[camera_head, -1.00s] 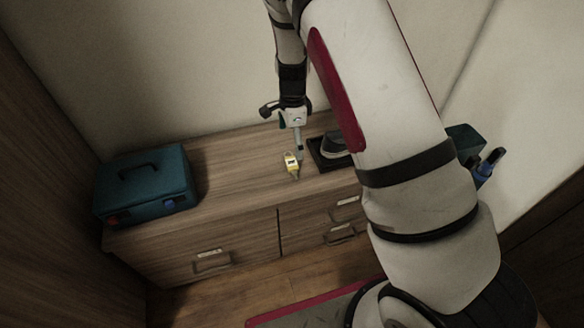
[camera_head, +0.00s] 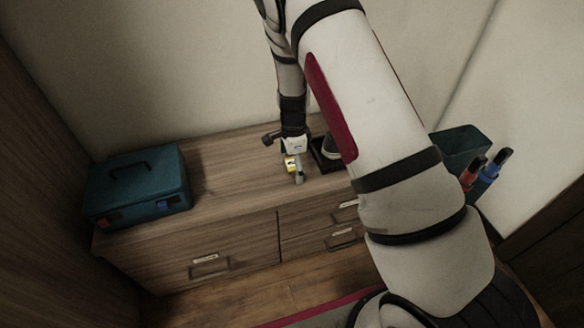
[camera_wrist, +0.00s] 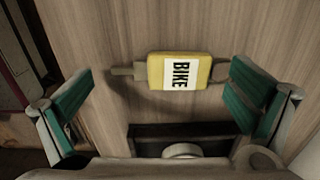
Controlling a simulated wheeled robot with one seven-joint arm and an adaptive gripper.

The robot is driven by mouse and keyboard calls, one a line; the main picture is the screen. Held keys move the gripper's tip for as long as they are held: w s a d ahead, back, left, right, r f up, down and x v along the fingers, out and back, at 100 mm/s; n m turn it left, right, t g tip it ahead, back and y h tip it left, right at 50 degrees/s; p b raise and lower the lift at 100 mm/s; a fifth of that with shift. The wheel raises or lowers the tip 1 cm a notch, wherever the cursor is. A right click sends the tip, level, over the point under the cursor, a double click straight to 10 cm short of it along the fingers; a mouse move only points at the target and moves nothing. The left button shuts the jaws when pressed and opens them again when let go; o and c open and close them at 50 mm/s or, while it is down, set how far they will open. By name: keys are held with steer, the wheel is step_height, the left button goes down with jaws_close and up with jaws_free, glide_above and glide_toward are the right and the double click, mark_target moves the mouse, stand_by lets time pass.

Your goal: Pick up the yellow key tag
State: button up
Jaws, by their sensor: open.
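The yellow key tag (camera_wrist: 179,71) has a white label reading "BIKE". A key sticks out at its left and a ring at its right in the wrist view. It lies on the wooden cabinet top (camera_head: 235,177). My gripper (camera_wrist: 160,100) is open, with one green-padded finger on each side of the tag's span and nothing between them in its grip. In the head view my gripper (camera_head: 298,172) is low over the cabinet top, right at the tag (camera_head: 289,164), and partly hides it.
A black tray (camera_head: 325,157) sits just right of my gripper. A teal toolbox (camera_head: 138,186) stands at the cabinet's left end. The cabinet top between toolbox and tag is clear.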

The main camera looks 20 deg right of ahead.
steer(key=shift+r, duration=0.1)
steer(key=c, duration=1.3)
steer(key=shift+s, duration=0.1)
steer(key=shift+c, duration=0.7)
steer(key=shift+s, duration=0.1)
steer(key=shift+s+f, duration=0.1)
steer(key=shift+f, duration=0.1)
steer(key=shift+r, duration=0.1)
